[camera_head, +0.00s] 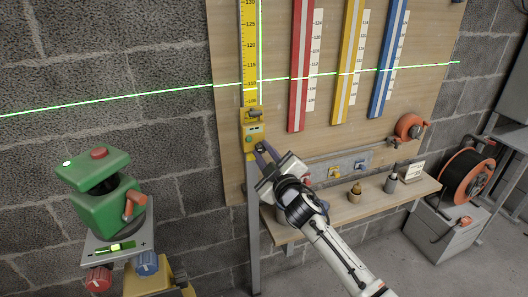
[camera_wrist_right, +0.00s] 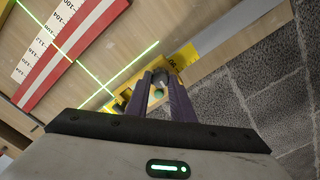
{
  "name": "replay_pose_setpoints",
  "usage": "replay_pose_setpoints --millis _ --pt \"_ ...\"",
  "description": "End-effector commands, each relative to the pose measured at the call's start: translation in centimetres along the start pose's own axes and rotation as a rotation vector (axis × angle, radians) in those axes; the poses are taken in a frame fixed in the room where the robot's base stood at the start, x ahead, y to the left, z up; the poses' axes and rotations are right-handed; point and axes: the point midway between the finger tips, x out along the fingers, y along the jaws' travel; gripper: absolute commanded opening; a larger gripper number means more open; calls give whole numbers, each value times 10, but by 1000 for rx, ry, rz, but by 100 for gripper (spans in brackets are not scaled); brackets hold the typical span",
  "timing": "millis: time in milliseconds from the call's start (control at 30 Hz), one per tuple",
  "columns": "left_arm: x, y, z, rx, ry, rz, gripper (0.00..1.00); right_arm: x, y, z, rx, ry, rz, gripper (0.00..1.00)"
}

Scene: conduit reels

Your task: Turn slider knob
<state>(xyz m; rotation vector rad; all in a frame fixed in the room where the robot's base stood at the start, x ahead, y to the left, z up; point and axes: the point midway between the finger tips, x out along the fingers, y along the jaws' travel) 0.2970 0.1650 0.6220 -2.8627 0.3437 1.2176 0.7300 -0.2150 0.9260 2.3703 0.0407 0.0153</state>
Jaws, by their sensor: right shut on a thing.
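The yellow slider (camera_head: 247,128) sits on the upright yellow scale (camera_head: 249,60) at the left of the board, just below the green laser line. My right gripper (camera_head: 262,150) reaches up to the slider's lower right side. In the right wrist view, its two purple fingers (camera_wrist_right: 160,82) close around a small dark grey knob (camera_wrist_right: 160,76) on the slider. A green round part (camera_wrist_right: 159,94) shows between the fingers. The fingers hide part of the knob. My left gripper is not in view.
Red (camera_head: 302,70), yellow (camera_head: 350,60) and blue (camera_head: 389,62) scales hang to the right. A wooden shelf (camera_head: 400,200) with small items lies below. A green laser device (camera_head: 105,205) stands at left. An orange reel (camera_head: 468,175) stands at far right.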

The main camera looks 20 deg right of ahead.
Motion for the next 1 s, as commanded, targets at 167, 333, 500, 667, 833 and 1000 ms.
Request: replay_pose_setpoints --millis 167,333,500,667,833,1000 --pt "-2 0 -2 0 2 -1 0 0 0 -1 -170 2 1 0" --pt "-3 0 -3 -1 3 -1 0 0 0 -1 -333 2 1 0" --pt "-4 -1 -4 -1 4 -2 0 0 0 -1 -494 2 1 0" --pt "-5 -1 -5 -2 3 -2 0 0 0 0 -647 1 1 0" --pt "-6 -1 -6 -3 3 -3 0 0 0 -1 -807 2 2 0" --pt "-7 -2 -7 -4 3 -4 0 0 0 0 -956 2 3 0"
